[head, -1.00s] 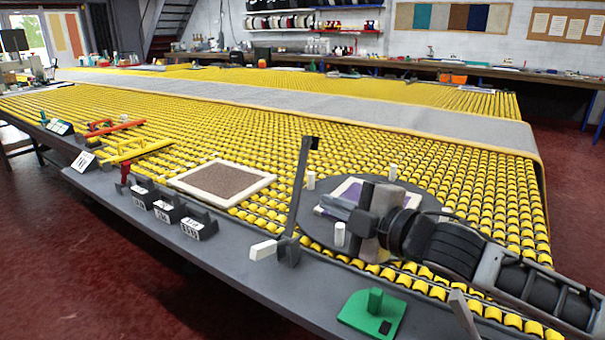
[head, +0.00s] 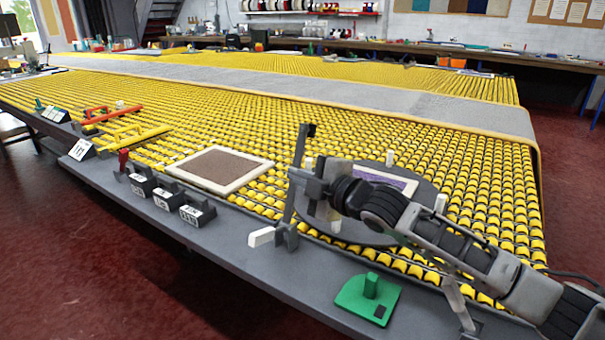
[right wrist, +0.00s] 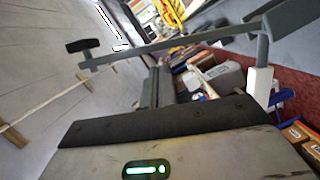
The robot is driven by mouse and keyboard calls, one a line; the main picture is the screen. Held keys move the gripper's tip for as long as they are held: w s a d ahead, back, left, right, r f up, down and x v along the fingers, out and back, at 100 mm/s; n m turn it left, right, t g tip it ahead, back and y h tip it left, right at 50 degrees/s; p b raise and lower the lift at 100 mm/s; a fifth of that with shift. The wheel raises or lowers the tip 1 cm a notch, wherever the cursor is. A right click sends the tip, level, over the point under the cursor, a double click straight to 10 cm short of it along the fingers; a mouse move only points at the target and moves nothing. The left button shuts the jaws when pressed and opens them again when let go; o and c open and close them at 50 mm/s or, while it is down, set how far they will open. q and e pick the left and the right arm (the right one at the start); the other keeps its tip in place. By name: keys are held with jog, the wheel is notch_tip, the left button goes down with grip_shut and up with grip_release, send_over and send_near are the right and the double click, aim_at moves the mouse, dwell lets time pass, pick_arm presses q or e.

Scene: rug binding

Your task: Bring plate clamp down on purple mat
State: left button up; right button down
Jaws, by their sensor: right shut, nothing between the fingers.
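The plate clamp is a dark, nearly upright bar (head: 300,148) with a short pad at its top. Its base and white handle (head: 262,237) are at the table's front edge. The purple mat (head: 385,178) lies on a dark round plate (head: 425,200), partly hidden by my right arm. My right gripper (head: 297,181) is shut and empty, overlapping the clamp bar in the head view; I cannot tell if they touch. In the right wrist view the bar (right wrist: 165,47) and white handle (right wrist: 259,88) cross above the gripper. My left gripper is not in view.
White posts (head: 440,203) stand around the round plate. A green block (head: 367,299) lies on the grey front ledge. A white-framed brown mat (head: 218,171), several labelled dark blocks (head: 167,196) and a yellow frame (head: 130,137) are to the left. Yellow rollers cover the table.

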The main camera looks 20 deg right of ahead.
jog(key=shift+w+d+f, duration=0.15)
jog(key=shift+w+d, duration=0.15)
jog(key=shift+d, duration=0.05)
jog(key=shift+d, duration=0.1)
